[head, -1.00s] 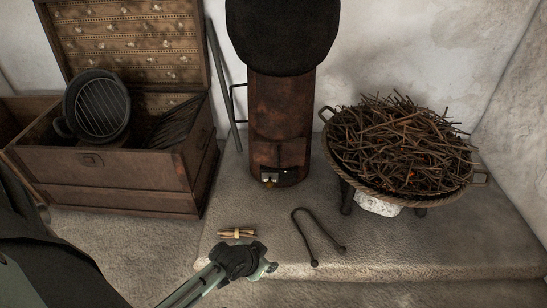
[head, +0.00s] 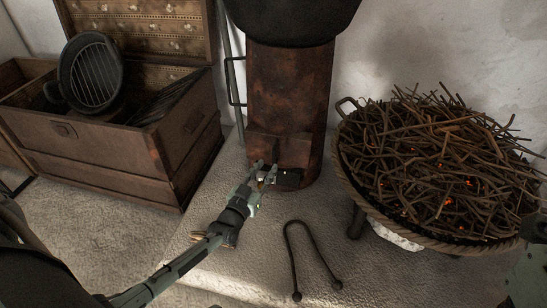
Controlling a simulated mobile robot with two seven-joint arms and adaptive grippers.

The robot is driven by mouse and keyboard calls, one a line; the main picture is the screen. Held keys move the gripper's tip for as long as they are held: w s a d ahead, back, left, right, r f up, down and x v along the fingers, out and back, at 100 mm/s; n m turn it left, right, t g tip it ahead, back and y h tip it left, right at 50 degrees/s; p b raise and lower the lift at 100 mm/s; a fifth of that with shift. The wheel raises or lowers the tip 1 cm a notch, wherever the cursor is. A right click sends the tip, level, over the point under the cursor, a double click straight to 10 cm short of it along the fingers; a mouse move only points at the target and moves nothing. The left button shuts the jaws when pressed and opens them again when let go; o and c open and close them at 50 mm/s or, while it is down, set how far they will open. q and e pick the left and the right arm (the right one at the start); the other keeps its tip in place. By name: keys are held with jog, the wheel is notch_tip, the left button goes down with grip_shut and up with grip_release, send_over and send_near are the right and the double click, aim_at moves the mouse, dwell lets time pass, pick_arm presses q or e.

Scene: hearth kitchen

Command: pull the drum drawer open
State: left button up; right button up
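The rusty drum (head: 290,95) stands upright on the pale ledge against the wall. Its drawer (head: 289,180) is low on the front, at a dark opening, and looks pushed in. A small brass-coloured spot, apparently the drawer's knob, shows at the gripper's fingers, mostly hidden. My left gripper (head: 264,174) reaches up from the lower left to the drum's lower front. Its two fingers are apart, at the knob; I cannot tell whether they touch it. Part of my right arm shows at the right edge; its fingers are out of view.
A wide basket of twigs (head: 435,165) with glowing embers stands at the right. Bent iron tongs (head: 290,255) lie on the ledge (head: 215,280) in front. A wooden chest (head: 95,155) with a grill pan (head: 88,75) stands at the left. A stick bundle (head: 230,238) is partly behind my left arm.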

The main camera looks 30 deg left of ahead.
aim_at(274, 157)
pick_arm(q)
jog(key=w+b, duration=0.2)
jog(key=w, duration=0.4)
jog(key=shift+w+a, duration=0.15)
jog(key=shift+w, duration=0.15)
grip_shut()
